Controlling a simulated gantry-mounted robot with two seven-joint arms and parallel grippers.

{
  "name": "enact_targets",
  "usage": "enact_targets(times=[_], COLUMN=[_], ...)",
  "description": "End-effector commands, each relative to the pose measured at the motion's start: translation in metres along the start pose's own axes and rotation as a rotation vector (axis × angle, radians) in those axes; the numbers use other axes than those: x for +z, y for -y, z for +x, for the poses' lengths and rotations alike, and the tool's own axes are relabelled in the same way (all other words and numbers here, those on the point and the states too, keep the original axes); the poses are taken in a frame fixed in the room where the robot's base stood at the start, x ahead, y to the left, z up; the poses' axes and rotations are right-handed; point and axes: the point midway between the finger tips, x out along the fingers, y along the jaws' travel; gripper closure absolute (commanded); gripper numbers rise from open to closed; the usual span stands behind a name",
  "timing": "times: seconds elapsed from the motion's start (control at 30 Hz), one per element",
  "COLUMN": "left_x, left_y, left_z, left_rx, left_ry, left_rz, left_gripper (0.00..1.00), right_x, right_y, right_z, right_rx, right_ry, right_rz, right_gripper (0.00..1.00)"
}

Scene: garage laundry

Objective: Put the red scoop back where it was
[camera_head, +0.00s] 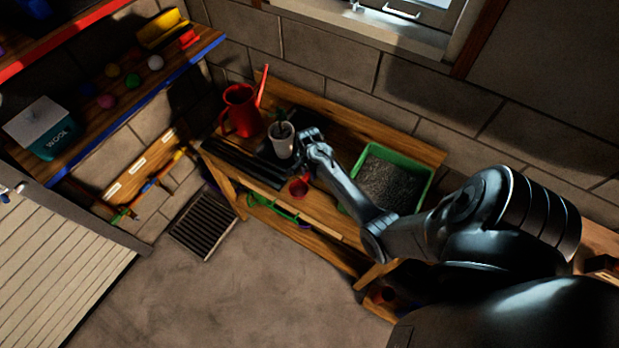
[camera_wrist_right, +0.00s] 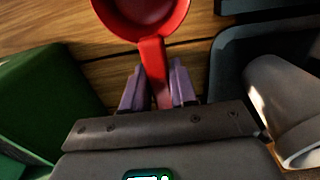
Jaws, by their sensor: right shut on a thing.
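The red scoop (camera_head: 298,187) is at the front part of the wooden potting bench, in front of the white pot. In the right wrist view its round red bowl (camera_wrist_right: 183,14) points away from me, and its handle lies between the purple fingers of my right gripper (camera_wrist_right: 158,88). My right gripper (camera_head: 306,172) is shut on this handle. The bowl is over bare planks; I cannot tell whether it touches them. My left gripper is not in view.
A green tray of dark soil (camera_head: 427,187) stands right of the scoop and also shows in the right wrist view (camera_wrist_right: 45,100). A red watering can (camera_head: 242,112) is behind.

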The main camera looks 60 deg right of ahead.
Motion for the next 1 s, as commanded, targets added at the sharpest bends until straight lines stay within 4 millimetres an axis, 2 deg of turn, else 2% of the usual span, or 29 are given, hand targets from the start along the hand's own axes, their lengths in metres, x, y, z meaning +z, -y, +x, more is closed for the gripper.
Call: enact_targets(times=[0.17,0.47,0.83,0.87,1.0], left_x=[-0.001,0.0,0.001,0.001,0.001], left_y=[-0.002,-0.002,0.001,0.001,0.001], left_z=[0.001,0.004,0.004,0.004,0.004], left_rx=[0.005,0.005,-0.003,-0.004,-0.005], left_ry=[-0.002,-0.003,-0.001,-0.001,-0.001], left_rz=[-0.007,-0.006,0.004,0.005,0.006], left_gripper=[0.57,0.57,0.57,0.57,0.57], right_x=[-0.002,-0.001,-0.001,-0.001,-0.001], right_y=[0.002,0.002,0.002,0.002,0.002], right_z=[0.006,0.039,0.043,0.043,0.043], right_rx=[0.002,0.001,0.0,0.0,0.0], right_ry=[0.001,0.001,0.0,0.0,0.0], right_rz=[0.0,0.0,0.001,0.0,0.0], right_gripper=[1.0,1.0,1.0,0.71,0.5])
